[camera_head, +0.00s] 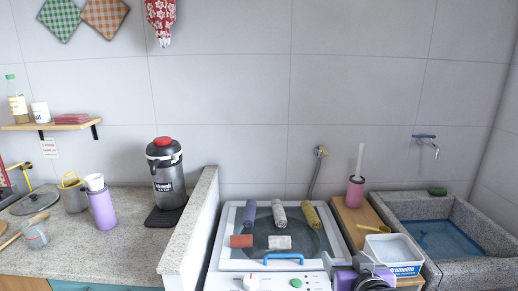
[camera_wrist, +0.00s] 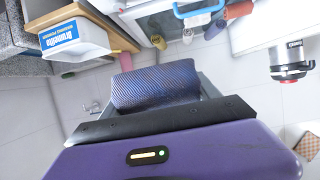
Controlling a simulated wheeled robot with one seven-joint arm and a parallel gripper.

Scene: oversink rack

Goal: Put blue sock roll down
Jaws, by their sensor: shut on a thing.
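My gripper (camera_head: 372,276) is at the bottom edge of the head view, in front of the right side of the washing machine (camera_head: 213,268). In the wrist view my gripper (camera_wrist: 160,92) is shut on a dark blue, finely patterned sock roll (camera_wrist: 152,82), which lies crosswise between the fingers. The held roll is not clear in the head view. Another blue-violet roll (camera_head: 250,213) lies on the machine's glass lid, beside a pale roll (camera_head: 279,214) and a yellow roll (camera_head: 311,216). An orange roll (camera_head: 241,241) and a white one (camera_head: 279,242) lie nearer the front.
A white box with a blue label (camera_head: 394,253) stands right of the lid, by a wooden board with a pink cup (camera_head: 355,191). The stone sink (camera_head: 470,207) is farther right. A low wall (camera_head: 190,235) bounds the machine's left. The lid's right front part is clear.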

